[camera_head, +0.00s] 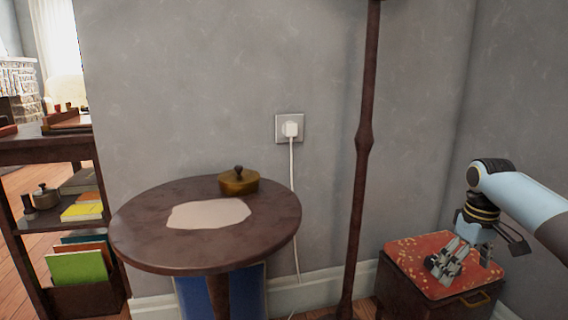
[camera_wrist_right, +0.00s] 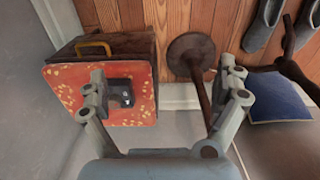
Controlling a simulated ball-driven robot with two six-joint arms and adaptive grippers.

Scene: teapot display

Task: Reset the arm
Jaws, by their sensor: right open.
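My right gripper (camera_head: 462,258) is in front of and above the red patterned top (camera_head: 408,252) of a small dark cabinet at the right of the head view. Its fingers look empty. In the right wrist view the gripper (camera_wrist_right: 165,90) has its two fingers spread wide apart, with the red top (camera_wrist_right: 70,82) behind the left finger. A dark grey piece shows beside that finger; I cannot tell whether it is a finger pad or a separate thing. My left gripper is not in view.
A round dark table (camera_head: 150,250) holds a brass lidded pot (camera_head: 238,182) and a pale flat sheet (camera_head: 208,214). A dark lamp pole (camera_head: 362,150) stands between table and cabinet (camera_head: 400,297). A shelf (camera_head: 45,150) is at left. Slippers (camera_wrist_right: 262,22) lie on the floor.

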